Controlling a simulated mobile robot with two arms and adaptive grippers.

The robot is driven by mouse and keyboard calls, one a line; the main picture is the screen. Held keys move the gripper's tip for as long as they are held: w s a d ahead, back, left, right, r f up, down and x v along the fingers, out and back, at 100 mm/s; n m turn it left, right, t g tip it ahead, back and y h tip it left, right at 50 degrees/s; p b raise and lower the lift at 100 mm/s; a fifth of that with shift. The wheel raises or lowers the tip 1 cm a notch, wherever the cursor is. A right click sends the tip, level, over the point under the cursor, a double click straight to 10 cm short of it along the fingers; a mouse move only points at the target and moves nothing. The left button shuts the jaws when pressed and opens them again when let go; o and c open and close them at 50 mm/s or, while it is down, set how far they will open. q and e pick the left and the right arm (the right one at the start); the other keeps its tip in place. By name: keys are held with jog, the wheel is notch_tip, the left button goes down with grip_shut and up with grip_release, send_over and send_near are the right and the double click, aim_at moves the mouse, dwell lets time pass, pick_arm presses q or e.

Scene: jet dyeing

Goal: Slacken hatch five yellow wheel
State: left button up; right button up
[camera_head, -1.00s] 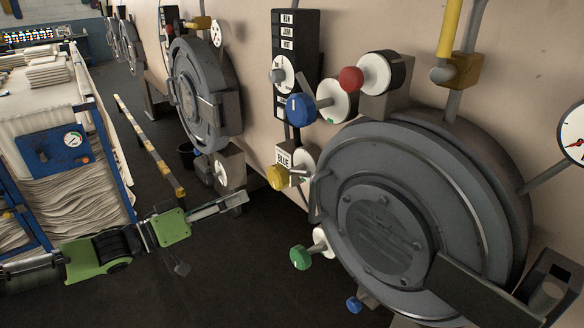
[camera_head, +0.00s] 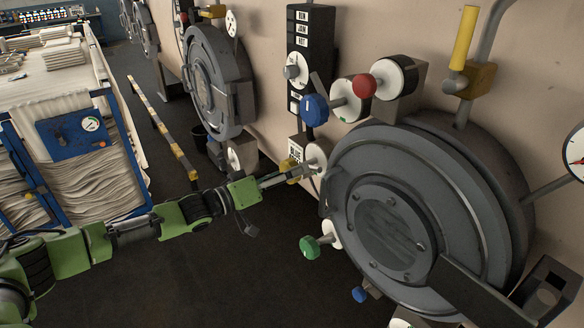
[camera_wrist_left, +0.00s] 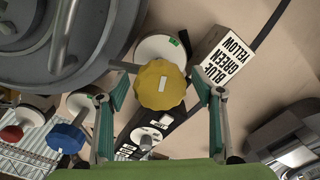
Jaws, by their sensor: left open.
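The yellow wheel (camera_wrist_left: 160,85) shows large in the left wrist view, a fluted knob with a pale mark, in front of a white round disc (camera_wrist_left: 160,49). My left gripper (camera_wrist_left: 164,82) is open, with one finger on each side of the yellow wheel and visible gaps between. In the head view the yellow wheel (camera_head: 287,165) is partly hidden by my left gripper (camera_head: 290,174), left of the near round hatch (camera_head: 395,225). My right gripper is not in view.
A blue knob (camera_head: 314,110) and a red knob (camera_head: 362,86) sit above; a green knob (camera_head: 310,246) sits below. A label block (camera_wrist_left: 228,59) reads blue, green, yellow. A blue-framed cloth cart (camera_head: 75,145) stands at left.

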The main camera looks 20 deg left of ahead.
pick_arm(q)
jog(key=shift+w+d, duration=0.2)
jog(key=shift+w, duration=0.05)
jog(key=c, duration=1.1)
